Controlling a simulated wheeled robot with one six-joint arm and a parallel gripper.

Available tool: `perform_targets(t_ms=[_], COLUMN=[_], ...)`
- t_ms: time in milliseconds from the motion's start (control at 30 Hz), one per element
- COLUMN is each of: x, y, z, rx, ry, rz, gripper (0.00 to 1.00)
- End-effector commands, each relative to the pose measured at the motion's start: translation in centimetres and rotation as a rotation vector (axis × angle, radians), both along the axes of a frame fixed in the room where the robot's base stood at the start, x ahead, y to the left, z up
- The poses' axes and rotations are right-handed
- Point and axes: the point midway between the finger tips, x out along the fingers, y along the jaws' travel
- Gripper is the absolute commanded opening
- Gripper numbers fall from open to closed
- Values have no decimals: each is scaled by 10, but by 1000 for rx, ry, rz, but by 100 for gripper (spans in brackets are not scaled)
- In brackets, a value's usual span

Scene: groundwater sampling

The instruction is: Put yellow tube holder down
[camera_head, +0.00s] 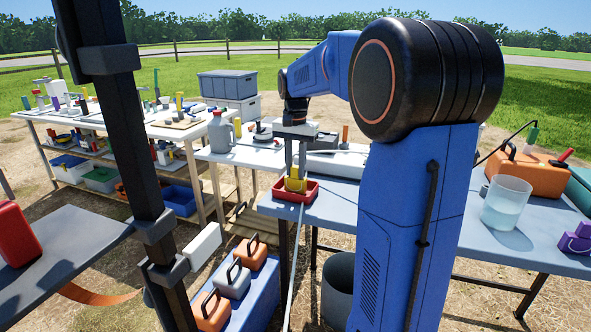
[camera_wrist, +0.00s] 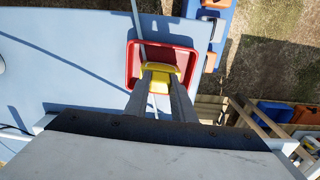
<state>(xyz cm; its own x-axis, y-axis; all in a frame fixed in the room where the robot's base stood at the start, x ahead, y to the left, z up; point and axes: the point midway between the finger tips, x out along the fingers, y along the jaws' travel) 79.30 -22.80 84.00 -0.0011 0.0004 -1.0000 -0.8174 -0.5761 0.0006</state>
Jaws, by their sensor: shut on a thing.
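The yellow tube holder (camera_head: 295,184) is between the two fingers of my gripper (camera_head: 295,172), which is shut on it. In the head view the holder is upright over the red tray (camera_head: 311,188). In the wrist view the yellow tube holder (camera_wrist: 157,69) shows at the tips of my gripper (camera_wrist: 160,76), within the outline of the red tray (camera_wrist: 133,64). I cannot tell whether its base touches the tray floor. The fingers hide part of the holder.
The tray stands on a blue table (camera_head: 330,206) near its front edge. A grey jug (camera_head: 221,134) stands to the left. A beaker of water (camera_head: 506,203) and an orange case (camera_head: 530,172) are to the right. A thin pale tube or rod (camera_head: 294,262) runs down past the table edge.

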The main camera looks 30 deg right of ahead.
Motion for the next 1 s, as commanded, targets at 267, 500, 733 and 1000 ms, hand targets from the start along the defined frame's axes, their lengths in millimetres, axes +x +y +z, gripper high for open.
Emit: perform_targets(t_ms=[267,500,733,1000], x=[0,0,0,0], y=[0,0,0,0], z=[-4,-7,-7,11], rx=[0,0,-1,0], ry=[-1,0,-1,-3], rz=[0,0,0,0], gripper=[0,41,41,41])
